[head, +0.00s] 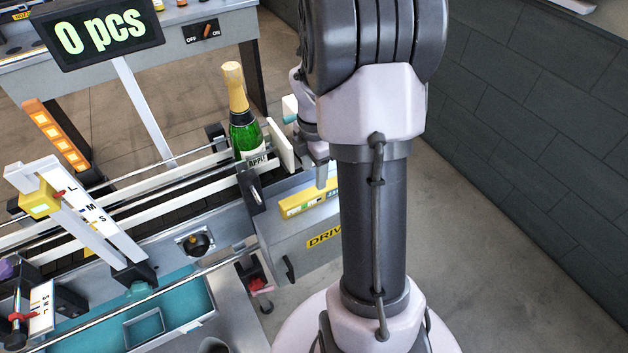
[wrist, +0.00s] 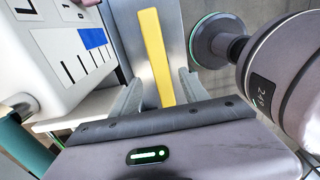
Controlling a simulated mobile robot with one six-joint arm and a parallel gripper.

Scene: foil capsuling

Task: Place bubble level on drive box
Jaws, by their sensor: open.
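The yellow bubble level (head: 308,198) lies on the top of the grey drive box (head: 296,250), whose yellow label is partly hidden by my arm. In the wrist view the level (wrist: 151,45) is a long yellow bar on a grey metal surface. My gripper (head: 321,175) is just above the level in the head view. In the wrist view my gripper (wrist: 158,92) is open, with one finger on each side of the level's near end and gaps between. Whether the fingertips reach down beside the bar is unclear.
A green bottle (head: 243,132) with gold foil stands on the conveyor beside a white plate (head: 280,145), close left of my gripper. A white block with a scale (wrist: 65,50) is left in the wrist view. A pale rounded body with a display (wrist: 275,80) is on the right.

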